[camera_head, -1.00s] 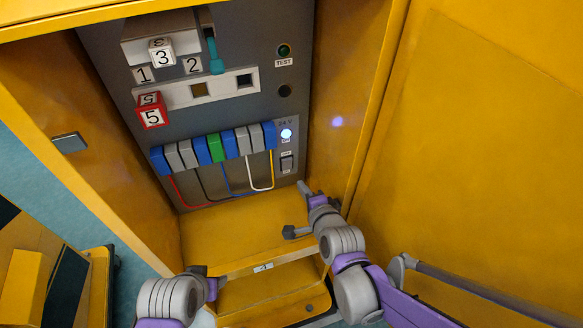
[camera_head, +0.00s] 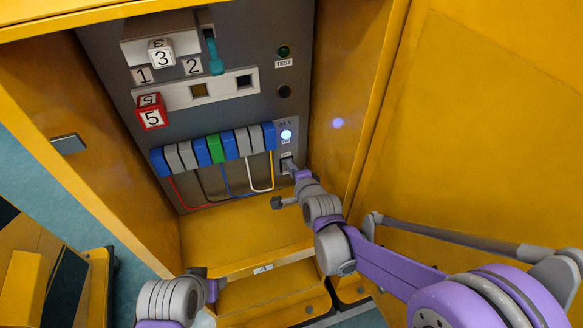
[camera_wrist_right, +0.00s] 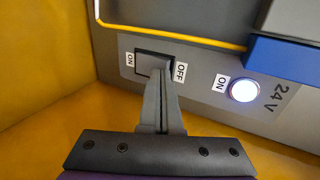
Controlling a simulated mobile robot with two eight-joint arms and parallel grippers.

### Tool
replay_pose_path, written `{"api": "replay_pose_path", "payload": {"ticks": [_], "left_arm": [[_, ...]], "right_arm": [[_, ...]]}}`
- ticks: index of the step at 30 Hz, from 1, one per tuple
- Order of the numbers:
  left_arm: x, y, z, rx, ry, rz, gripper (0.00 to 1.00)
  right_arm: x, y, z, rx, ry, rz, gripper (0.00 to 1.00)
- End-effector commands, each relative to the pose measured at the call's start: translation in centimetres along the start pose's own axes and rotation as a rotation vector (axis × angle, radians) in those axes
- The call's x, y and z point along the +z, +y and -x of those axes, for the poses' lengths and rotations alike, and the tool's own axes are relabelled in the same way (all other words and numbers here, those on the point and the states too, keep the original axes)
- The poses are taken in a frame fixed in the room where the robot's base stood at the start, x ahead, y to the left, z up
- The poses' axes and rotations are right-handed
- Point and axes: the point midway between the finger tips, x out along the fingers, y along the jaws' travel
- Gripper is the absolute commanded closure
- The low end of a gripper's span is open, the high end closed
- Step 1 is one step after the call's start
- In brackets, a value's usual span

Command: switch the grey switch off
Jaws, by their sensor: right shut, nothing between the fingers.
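The grey switch (camera_wrist_right: 150,64) is a rocker in a dark frame on the panel, with an ON label at its left and an OFF label (camera_wrist_right: 181,71) at its right in the wrist view. My right gripper (camera_wrist_right: 160,72) is shut and empty, its fingertips over the OFF side of the rocker. I cannot tell whether they press it. My left gripper (camera_head: 205,286) is low in the head view, away from the panel.
The panel sits deep in a yellow cabinet, whose right wall (camera_head: 345,100) is close to my right arm. Colored terminal blocks (camera_head: 214,149) with wires hang left of the switch. Numbered cubes (camera_head: 152,112), a teal handle (camera_head: 216,66) and a TEST lamp (camera_head: 284,51) are higher up.

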Motion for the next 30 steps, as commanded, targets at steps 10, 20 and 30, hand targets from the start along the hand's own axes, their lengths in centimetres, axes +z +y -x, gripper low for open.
{"api": "replay_pose_path", "payload": {"ticks": [10,20,30], "left_arm": [[-0.6,0.0,0.9,0.0,0.003,0.0,0.5],[-1.0,0.0,1.5,0.0,0.006,0.0,0.5],[-1.2,0.0,1.8,0.0,0.007,0.0,0.5]], "right_arm": [[0.0,-0.6,-0.6,0.076,-0.002,0.0,1.0],[0.0,-1.5,-0.2,0.075,-0.002,0.0,1.0],[0.0,-2.0,0.1,0.075,-0.002,0.0,1.0]]}}
